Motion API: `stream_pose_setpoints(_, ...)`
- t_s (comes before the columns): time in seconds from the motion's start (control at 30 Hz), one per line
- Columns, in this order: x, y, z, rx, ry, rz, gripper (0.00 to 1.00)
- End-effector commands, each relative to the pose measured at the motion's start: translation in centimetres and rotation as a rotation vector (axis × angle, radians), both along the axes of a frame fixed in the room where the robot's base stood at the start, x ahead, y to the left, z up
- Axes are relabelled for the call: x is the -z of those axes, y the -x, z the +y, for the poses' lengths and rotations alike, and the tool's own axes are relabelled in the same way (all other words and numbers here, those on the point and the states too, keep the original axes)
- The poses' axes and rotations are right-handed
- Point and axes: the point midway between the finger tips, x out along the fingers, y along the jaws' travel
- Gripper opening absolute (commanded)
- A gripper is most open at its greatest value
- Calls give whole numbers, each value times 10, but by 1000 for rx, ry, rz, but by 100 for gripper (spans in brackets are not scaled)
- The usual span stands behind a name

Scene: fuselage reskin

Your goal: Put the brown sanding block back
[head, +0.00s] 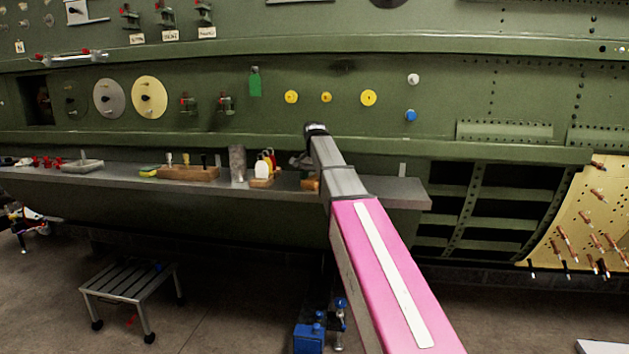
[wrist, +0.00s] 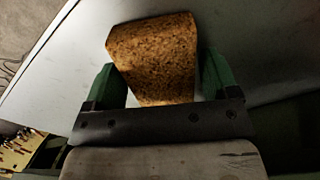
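The brown sanding block (wrist: 155,55) has a speckled, cork-like face and fills the middle of the wrist view. It sits between the two green fingers of my gripper (wrist: 165,85), close to both. I cannot tell whether both fingers press on it. Behind it is the grey surface of the shelf (wrist: 60,85); any gap between block and shelf is not clear. In the head view my gripper (head: 302,162) is over the right part of the grey shelf (head: 375,192), partly hidden by my arm. A small brown piece (head: 310,184) shows just below it.
Left of my gripper on the shelf stand bottles (head: 265,165), a grey cylinder (head: 237,163) and a wooden tool holder (head: 188,174). A step stool (head: 130,285) and a blue device (head: 308,338) are on the floor.

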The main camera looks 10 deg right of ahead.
Motion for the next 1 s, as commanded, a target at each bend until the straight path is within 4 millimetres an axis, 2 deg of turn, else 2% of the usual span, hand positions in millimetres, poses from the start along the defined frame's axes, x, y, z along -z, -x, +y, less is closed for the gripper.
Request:
stream_pose_setpoints(0.3,-1,0,0,0,0,0,91)
stream_pose_setpoints(0.43,-9,-1,0,0,0,-1,91)
stream_pose_setpoints(0.57,-28,-1,0,0,0,-1,91)
stream_pose_setpoints(0.8,-77,-2,0,0,0,-3,91)
stream_pose_setpoints(1.0,-108,-1,0,0,0,-1,91)
